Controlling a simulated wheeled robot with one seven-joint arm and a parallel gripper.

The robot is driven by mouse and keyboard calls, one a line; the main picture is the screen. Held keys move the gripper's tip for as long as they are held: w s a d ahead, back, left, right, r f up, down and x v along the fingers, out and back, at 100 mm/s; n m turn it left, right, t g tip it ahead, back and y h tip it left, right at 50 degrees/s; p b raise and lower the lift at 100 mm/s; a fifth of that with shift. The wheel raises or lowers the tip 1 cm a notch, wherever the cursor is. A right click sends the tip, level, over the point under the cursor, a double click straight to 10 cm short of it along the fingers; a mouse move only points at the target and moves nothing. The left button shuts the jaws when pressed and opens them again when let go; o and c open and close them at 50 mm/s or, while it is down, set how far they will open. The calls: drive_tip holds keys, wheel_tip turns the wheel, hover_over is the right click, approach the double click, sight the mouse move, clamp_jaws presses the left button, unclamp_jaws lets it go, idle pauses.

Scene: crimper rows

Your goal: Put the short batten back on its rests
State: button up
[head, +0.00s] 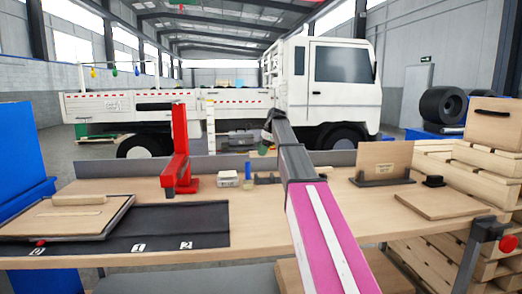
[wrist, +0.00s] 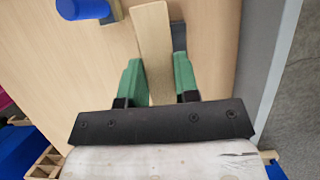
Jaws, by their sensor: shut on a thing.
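In the wrist view, the short batten (wrist: 153,40) is a pale wooden strip lying between the two green fingers of my gripper (wrist: 159,82). The fingers are shut on it, and its far end points away past the fingertips. A dark grey block (wrist: 179,38) shows beside the batten, partly behind it; it may be one of the rests. I cannot tell whether the batten touches it. In the head view, my gripper (head: 264,148) is over the back of the bench, and the batten cannot be made out. Low dark pieces (head: 266,179) stand on the bench below it.
A red upright tool (head: 178,155) and a small pale box (head: 228,179) stand left of my gripper. A wooden panel in a dark stand (head: 383,163) is to the right. A blue cylinder (wrist: 84,8) is near the batten. The bench front (head: 260,230) is clear.

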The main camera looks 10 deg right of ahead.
sight(270, 151)
idle(0.3)
drive_tip(key=shift+f, duration=4.8)
drive_tip(key=o, duration=1.1)
drive_tip(key=shift+c, duration=0.2)
drive_tip(key=v, duration=0.9)
drive_tip(key=shift+d+r, duration=0.15)
drive_tip(key=shift+r, duration=0.15)
drive_tip(key=shift+d+r, duration=0.2)
drive_tip(key=shift+r, duration=0.35)
